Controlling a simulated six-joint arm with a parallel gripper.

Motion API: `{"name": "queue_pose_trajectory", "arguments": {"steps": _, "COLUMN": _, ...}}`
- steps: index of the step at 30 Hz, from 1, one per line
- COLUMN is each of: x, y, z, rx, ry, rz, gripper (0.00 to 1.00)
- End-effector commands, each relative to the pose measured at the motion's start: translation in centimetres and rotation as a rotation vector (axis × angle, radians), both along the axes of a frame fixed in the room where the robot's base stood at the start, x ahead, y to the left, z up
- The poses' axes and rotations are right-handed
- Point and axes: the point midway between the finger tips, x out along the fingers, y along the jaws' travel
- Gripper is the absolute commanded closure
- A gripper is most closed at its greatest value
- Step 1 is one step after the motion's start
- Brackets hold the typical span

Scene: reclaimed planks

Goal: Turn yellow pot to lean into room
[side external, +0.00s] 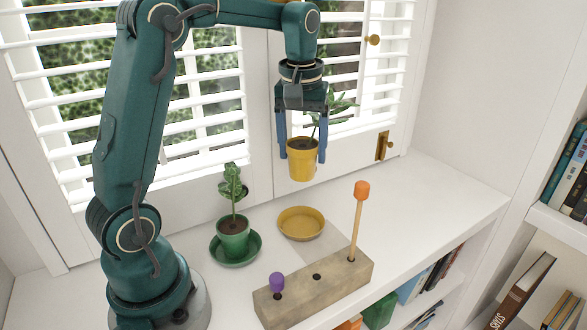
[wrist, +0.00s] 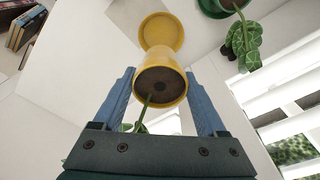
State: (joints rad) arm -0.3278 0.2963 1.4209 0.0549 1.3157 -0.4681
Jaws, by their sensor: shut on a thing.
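The yellow pot (side external: 303,161) holds a small leafy plant (side external: 336,106) and hangs in the air in front of the window shutters. My gripper (side external: 302,150) points down and is shut on the pot, one blue finger on each side. The plant leans to the right in the side view. The empty yellow saucer (side external: 301,223) lies on the white shelf top below the pot. In the wrist view the yellow pot (wrist: 160,80) sits between the fingers, with dark soil showing and the yellow saucer (wrist: 161,32) beyond it. Part of the plant is hidden by the gripper.
A green pot (side external: 233,237) with a plant stands on a green saucer (side external: 236,251) left of the yellow saucer. A wooden block (side external: 315,287) at the front holds a tall orange-topped peg (side external: 359,215) and a short purple-topped peg (side external: 277,284). The shelf top at right is clear.

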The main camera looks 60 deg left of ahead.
Motion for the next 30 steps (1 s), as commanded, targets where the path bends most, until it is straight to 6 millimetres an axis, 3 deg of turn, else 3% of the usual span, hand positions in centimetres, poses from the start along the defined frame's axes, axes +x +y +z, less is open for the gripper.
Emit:
{"name": "queue_pose_trajectory", "arguments": {"steps": 7, "x": 0.9, "y": 0.2, "z": -0.5, "rx": -0.001, "ry": 0.002, "rz": -0.072, "gripper": 1.0}}
{"name": "queue_pose_trajectory", "arguments": {"steps": 13, "x": 1.6, "y": 0.3, "z": -4.7, "rx": -0.005, "ry": 0.008, "rz": -0.266, "gripper": 1.0}}
{"name": "queue_pose_trajectory", "arguments": {"steps": 18, "x": 0.9, "y": 0.1, "z": -7.8, "rx": -0.003, "ry": 0.005, "rz": -0.35, "gripper": 1.0}}
{"name": "queue_pose_trajectory", "arguments": {"steps": 30, "x": -0.1, "y": 0.0, "z": -10.2, "rx": -0.001, "ry": 0.0, "rz": -0.353, "gripper": 1.0}}
